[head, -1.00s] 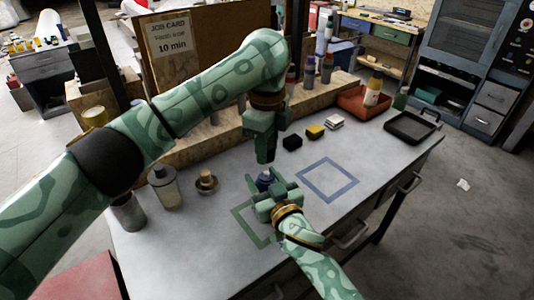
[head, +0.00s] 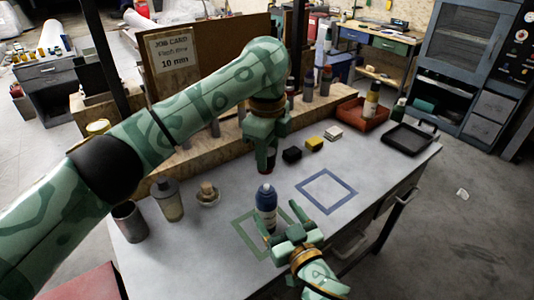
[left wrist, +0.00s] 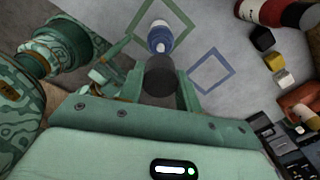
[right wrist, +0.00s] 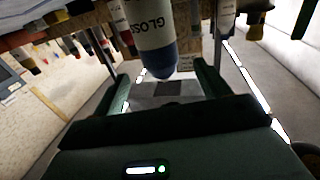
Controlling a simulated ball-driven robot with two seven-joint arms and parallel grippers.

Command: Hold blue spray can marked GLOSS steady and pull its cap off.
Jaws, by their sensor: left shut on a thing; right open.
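The blue spray can (head: 266,208) stands upright within the green square outline on the bench, with a pale band around its body. In the right wrist view the can (right wrist: 155,35) shows the lettering GLOSS. My left gripper (head: 266,150) is above the can, shut on a dark cylindrical cap. The cap (left wrist: 160,76) shows between its fingers in the left wrist view, apart from the can (left wrist: 159,36). My right gripper (head: 290,232) is open beside the can, at its front right, with its fingers pointing towards it.
A blue square outline (head: 327,191) is bare. Behind it lie black (head: 292,155), yellow (head: 315,144) and white (head: 333,133) blocks. A red tray (head: 362,113) and a dark tray (head: 408,139) are at the far right. Jars and a tin (head: 130,222) stand at the left.

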